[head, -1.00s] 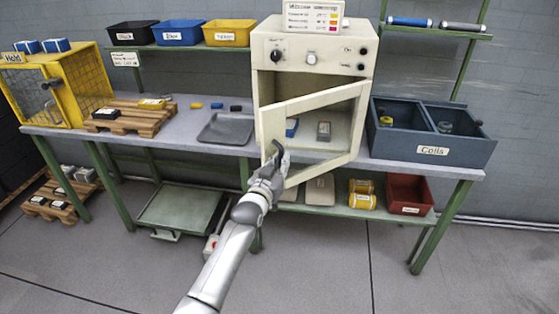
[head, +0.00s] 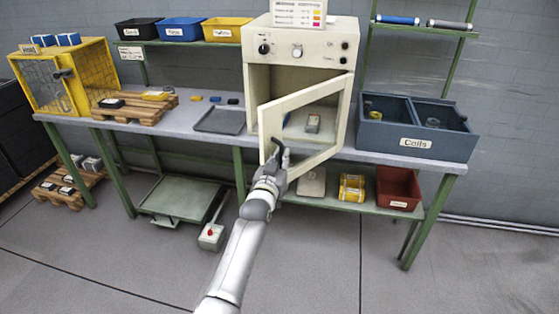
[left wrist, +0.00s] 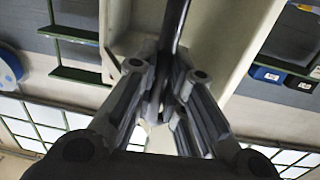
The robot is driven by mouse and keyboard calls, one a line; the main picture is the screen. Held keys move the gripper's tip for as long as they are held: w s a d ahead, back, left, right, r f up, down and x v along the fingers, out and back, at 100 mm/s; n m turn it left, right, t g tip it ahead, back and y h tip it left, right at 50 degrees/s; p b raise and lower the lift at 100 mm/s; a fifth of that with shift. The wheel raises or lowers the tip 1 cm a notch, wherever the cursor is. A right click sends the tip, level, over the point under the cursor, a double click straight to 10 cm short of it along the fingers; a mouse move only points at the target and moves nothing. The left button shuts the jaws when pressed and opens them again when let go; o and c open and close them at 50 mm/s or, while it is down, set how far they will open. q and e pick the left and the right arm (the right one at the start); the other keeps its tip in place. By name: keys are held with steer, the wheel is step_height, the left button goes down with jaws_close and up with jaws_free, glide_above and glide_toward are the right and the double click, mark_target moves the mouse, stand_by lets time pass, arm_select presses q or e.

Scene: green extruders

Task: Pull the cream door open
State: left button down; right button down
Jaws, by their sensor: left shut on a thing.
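The cream door (head: 309,125) is a framed panel on the cream oven (head: 301,50). It stands part open, swung out toward me from its right side, with its free edge at the left. My left gripper (head: 275,156) is at that free edge, shut on the dark door handle. In the left wrist view the handle (left wrist: 176,28) runs down between the fingers (left wrist: 167,92), with the door's cream surface behind. My right gripper is not in view.
A blue two-part bin (head: 415,142) stands right of the oven. A grey tray (head: 219,121) and a pallet (head: 135,107) lie left on the table (head: 180,123). A red bin (head: 398,188) and a yellow roll (head: 352,187) sit on the shelf below. The floor in front is clear.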

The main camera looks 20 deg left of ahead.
arm_select(q)
steer(key=shift+r, duration=0.15)
steer(key=c, duration=1.5)
jaws_free()
steer(key=shift+w+d, duration=0.1)
steer(key=shift+s+d, duration=0.1)
steer(key=shift+s, duration=5.95)
